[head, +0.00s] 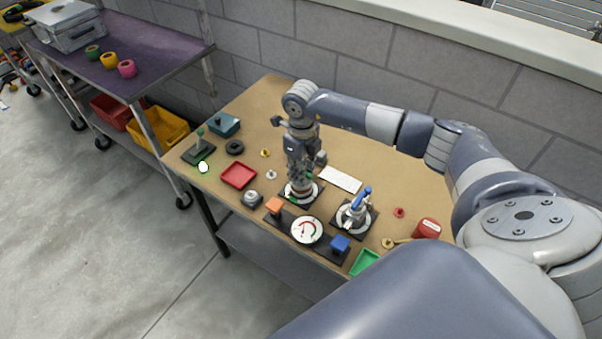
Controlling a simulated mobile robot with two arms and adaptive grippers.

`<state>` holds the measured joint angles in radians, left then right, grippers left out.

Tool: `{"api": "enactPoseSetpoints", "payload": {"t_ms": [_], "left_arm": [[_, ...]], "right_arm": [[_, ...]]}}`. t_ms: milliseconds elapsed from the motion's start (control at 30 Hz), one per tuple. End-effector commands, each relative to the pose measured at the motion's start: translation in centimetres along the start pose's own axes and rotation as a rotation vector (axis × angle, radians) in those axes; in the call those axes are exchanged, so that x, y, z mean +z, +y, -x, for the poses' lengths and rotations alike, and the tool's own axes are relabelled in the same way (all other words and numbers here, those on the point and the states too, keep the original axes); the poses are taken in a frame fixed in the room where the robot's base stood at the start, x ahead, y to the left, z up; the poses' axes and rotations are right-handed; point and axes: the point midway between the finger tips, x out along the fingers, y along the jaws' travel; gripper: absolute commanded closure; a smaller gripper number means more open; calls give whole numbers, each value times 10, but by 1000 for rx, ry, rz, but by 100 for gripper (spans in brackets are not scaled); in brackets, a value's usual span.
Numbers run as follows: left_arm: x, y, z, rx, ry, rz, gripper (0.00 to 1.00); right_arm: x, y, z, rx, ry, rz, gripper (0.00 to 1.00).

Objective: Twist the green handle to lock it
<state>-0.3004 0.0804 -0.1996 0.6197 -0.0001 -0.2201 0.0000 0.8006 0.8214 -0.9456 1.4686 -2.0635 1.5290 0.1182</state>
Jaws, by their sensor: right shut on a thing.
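The green handle (291,198) shows only as a small green patch at a round silver fixture on a black square base (316,199), near the middle of the wooden table. My right gripper (301,180) points down over this fixture and is shut on the handle. The gripper hides most of the handle, so its angle cannot be told. My left gripper is not in view.
A similar fixture with a blue handle (361,198) stands close by on the right. A round gauge (306,230) sits in front, between an orange block (274,205) and a blue block (340,243). A red tray (238,175) lies left; a white keyboard-like slab (339,179) lies behind right.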

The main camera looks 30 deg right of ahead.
Motion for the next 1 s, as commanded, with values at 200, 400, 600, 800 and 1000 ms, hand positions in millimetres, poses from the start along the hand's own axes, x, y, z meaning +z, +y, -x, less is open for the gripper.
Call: {"api": "enactPoseSetpoints", "payload": {"t_ms": [200, 400, 600, 800, 1000], "left_arm": [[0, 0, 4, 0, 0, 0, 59], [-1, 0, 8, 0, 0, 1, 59], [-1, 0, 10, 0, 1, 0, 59], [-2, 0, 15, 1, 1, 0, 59], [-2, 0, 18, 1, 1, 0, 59]], "right_arm": [[0, 0, 0, 0, 1, -160, 97], [0, 0, 1, 0, 1, -276, 97], [0, 0, 0, 0, 2, -393, 97], [0, 0, 0, 1, 1, -540, 97], [0, 0, 1, 0, 0, -645, 97]]}}
